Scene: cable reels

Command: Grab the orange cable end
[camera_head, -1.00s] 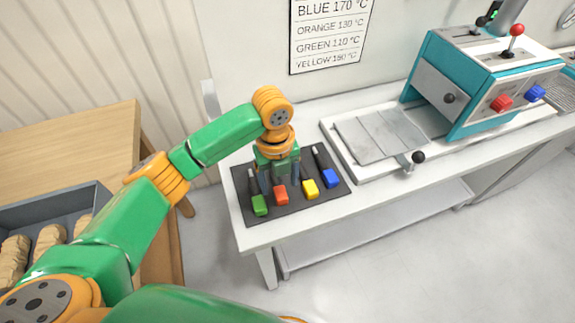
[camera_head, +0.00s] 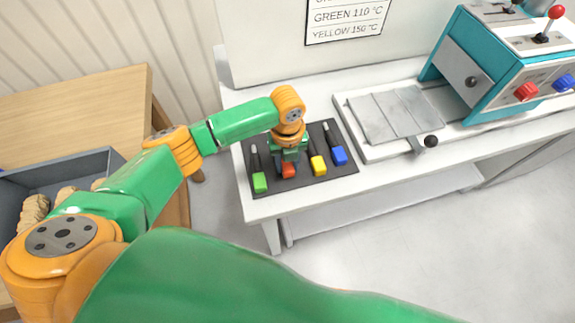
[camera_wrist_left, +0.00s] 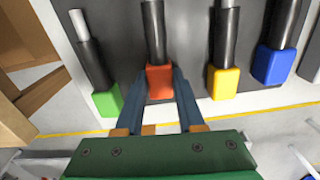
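The orange cable end (camera_head: 289,171) is a red-orange block on a black cable, lying on a dark mat (camera_head: 325,177). It also shows in the left wrist view (camera_wrist_left: 160,82). My left gripper (camera_head: 288,163) points down over it, with one blue-grey finger on each side. In the left wrist view, the fingers (camera_wrist_left: 161,88) press close along both sides of the block, with no clear gap. The block still rests at mat level. The gripper hides part of the cable in the head view. My right gripper is not in view.
A green cable end (camera_head: 260,183) lies left of the orange one; yellow (camera_head: 318,166) and blue (camera_head: 339,156) ends lie to its right. A metal plate with a lever (camera_head: 431,141) and a teal machine (camera_head: 468,101) stand further right on the white bench.

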